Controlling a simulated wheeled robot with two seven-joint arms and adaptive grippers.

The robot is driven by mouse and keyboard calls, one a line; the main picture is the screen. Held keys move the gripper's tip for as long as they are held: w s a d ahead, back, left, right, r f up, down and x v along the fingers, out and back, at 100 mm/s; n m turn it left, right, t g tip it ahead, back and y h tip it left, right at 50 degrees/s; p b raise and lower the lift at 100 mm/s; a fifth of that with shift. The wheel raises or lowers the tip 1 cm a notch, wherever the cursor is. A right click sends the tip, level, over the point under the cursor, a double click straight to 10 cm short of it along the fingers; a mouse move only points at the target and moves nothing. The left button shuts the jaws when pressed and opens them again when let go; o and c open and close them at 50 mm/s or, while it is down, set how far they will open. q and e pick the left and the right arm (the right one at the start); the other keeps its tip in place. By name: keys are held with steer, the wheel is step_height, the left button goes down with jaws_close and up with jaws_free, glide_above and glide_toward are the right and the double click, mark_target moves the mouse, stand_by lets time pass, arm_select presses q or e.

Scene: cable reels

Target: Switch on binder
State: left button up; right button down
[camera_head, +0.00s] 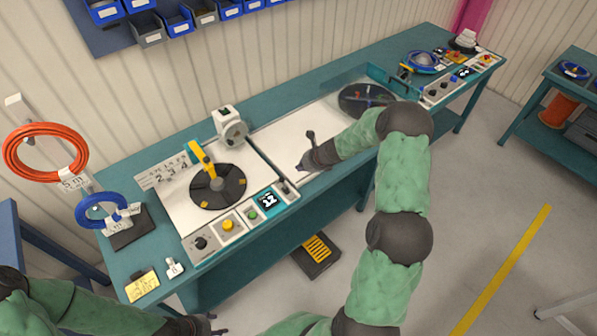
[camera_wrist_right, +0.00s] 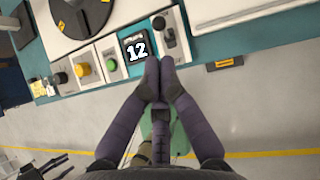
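A control panel (camera_head: 232,228) runs along the front of the left bench machine. It carries a black knob (camera_wrist_right: 60,78), a yellow button (camera_wrist_right: 82,69), a green button (camera_wrist_right: 111,65), a display (camera_wrist_right: 136,48) reading 12, and a black toggle switch (camera_wrist_right: 168,32) at its right end. The switch also shows in the head view (camera_head: 285,187). No label reading binder is legible. My right gripper (camera_head: 301,168) is empty, its fingertips together. In the right wrist view its tips (camera_wrist_right: 160,62) lie just below the switch, apparently apart from it. My left gripper (camera_head: 215,324) is low at the bottom edge, fingers spread, partly cut off.
The machine has a black disc (camera_head: 218,192) with a yellow arm. An orange coil (camera_head: 45,130) and a blue coil (camera_head: 101,197) hang at left. Another panel (camera_head: 458,80) stands at the bench's far right. A yellow-marked pedal (camera_head: 316,249) lies on the floor.

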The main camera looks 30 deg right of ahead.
steer(key=shift+s+d+r, duration=0.1)
steer(key=shift+s+r, duration=0.05)
steer(key=shift+r, duration=0.4)
steer(key=shift+s+d+r, duration=0.1)
steer(key=shift+s+r, duration=0.05)
steer(key=shift+r, duration=0.4)
steer(key=shift+f, duration=0.1)
steer(key=s+a+f+n+g+b, duration=0.1)
steer(key=s+a+f+n+b, duration=0.2)
steer(key=s+a+f+n, duration=0.25)
steer(key=s+a+f+n+g+b, duration=0.2)
steer(key=s+a+f+n+b, duration=0.15)
steer(key=a+f, duration=0.4)
steer(key=s+a+f+n+g+b, duration=0.1)
steer(key=s+a+f+n+b, duration=0.3)
steer(key=f, duration=0.5)
steer(key=s+a+f+n+g+y+b, duration=0.1)
steer(key=s+a+f+n+g+b, duration=0.1)
steer(key=s+a+f+n+b, duration=0.5)
steer(key=s+a+f+n, duration=0.3)
steer(key=s+a+n, duration=0.4)
steer(key=n, duration=0.3)
steer(key=shift+s+a+f+n+y, duration=0.15)
steer(key=shift+s+a+n+y, duration=0.2)
steer(key=shift+s, duration=0.35)
